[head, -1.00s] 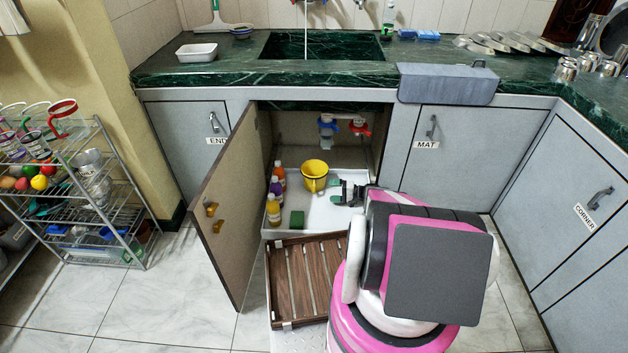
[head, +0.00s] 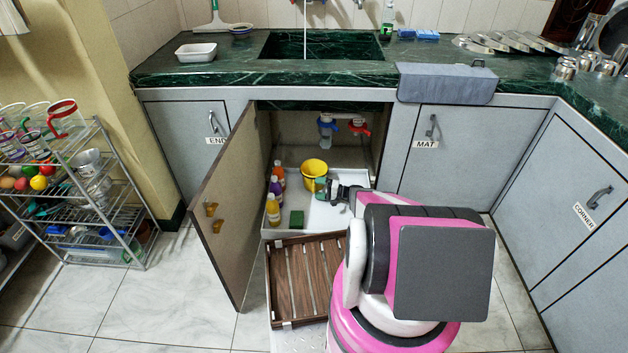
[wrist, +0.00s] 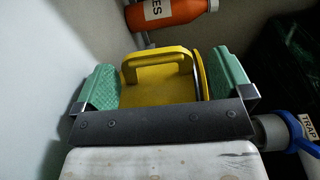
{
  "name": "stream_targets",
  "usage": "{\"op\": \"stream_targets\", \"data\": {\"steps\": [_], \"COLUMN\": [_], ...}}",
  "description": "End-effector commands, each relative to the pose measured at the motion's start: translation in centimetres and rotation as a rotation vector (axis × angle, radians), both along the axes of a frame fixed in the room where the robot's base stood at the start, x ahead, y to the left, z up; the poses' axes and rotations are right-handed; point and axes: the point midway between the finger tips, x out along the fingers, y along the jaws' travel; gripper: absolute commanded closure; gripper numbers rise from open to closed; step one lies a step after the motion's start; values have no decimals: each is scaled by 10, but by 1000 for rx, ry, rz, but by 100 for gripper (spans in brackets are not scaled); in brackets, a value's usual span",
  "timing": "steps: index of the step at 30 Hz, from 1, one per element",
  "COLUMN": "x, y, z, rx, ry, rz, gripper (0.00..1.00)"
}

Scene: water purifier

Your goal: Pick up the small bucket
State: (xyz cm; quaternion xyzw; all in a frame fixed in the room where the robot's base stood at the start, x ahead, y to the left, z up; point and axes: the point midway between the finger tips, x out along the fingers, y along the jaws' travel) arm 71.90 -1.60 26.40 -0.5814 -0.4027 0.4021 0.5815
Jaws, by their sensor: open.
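The small bucket (head: 313,173) is yellow and stands on the white floor of the open cabinet under the sink. My gripper (head: 320,187) is inside the cabinet, at the bucket's right side in the head view. In the wrist view the bucket (wrist: 158,78), with its raised yellow handle, lies between the two green finger pads of my gripper (wrist: 163,88). The jaws are open, with a pad on each side of it. A gap shows at the left pad; the bucket's rim is very near the right pad, and I cannot tell whether they touch.
Several bottles (head: 274,208) stand left of the bucket, and an orange one (wrist: 168,12) is near it in the wrist view. A green block (head: 297,219) lies in front. Blue and red valves (head: 358,126) are above. The open door (head: 228,215) bounds the left side.

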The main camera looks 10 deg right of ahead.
Motion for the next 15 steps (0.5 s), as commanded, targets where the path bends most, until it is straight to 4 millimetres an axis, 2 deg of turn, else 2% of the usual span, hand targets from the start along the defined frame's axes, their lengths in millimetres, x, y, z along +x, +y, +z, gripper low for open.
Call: {"op": "stream_targets", "data": {"steps": [4,11,12,14,15], "x": [7,7,7,7,7], "y": [18,20,20,20,20], "z": [0,0,0,0,0], "rx": [-1,-1,-1,-1,-1], "ry": [0,0,0,0,0], "rz": [1,0,0,0,0], "gripper": [2,2,9,28,41]}}
